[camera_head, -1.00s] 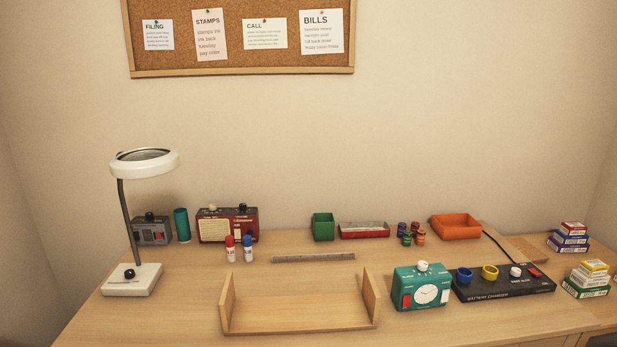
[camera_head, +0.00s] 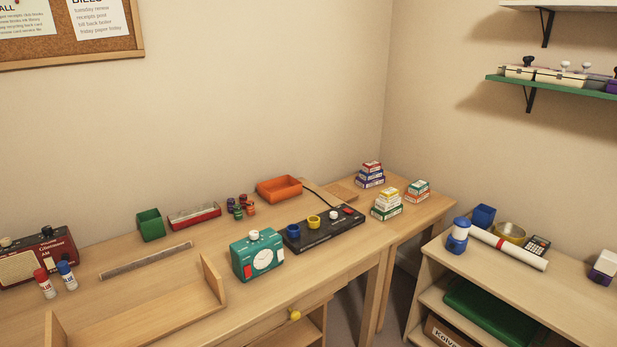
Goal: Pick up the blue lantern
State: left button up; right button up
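A blue lantern (camera_head: 458,235) stands upright at the left end of the low shelf unit on the right. It has a blue top, a pale middle band and a blue base. A rolled white paper with a red band lies just to its right, and a blue cup stands behind it. Neither of my grippers is in view.
The shelf unit (camera_head: 565,268) also bears a blue cup (camera_head: 483,215), the paper roll (camera_head: 508,248), a brass bowl (camera_head: 510,232) and a calculator (camera_head: 537,245). The desk (camera_head: 190,285) holds a teal clock (camera_head: 257,255) and a black charger (camera_head: 325,232). Wall shelves hang above right.

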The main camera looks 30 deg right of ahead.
aim_at(458, 237)
jog(key=z, duration=2.05)
jog(key=i+l+z, duration=0.25)
jog(key=i, duration=0.55)
jog(key=j, duration=0.1)
